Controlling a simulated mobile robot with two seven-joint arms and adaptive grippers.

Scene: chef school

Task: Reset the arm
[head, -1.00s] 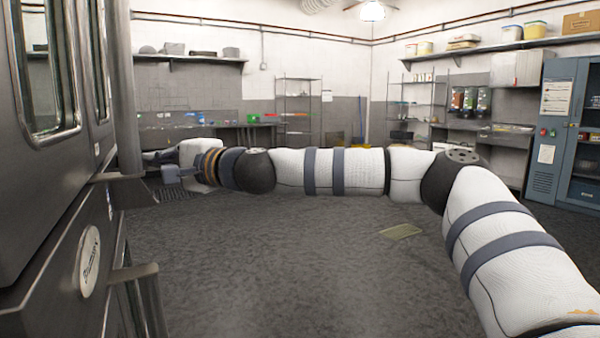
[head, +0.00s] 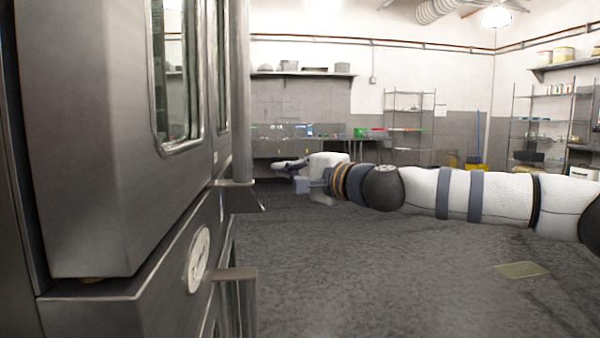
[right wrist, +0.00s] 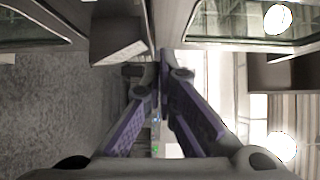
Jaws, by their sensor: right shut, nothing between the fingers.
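My right arm reaches in from the right in the head view, with white links and dark joints. Its gripper (head: 288,165) is at the far end, small and partly blended with the room behind it. In the right wrist view the purple-padded fingers (right wrist: 163,75) come together at their tips, with nothing held. A large steel appliance (head: 110,150) with glass windows fills the left of the head view. The gripper appears just right of its upper handle bracket (head: 236,185); I see no clear contact. My left gripper is not in view.
The grey floor (head: 370,280) is open in front of and below the arm. A flat yellowish piece (head: 522,269) lies on it at the right. A wire rack (head: 408,125), a wall shelf (head: 303,74) and a counter stand along the back.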

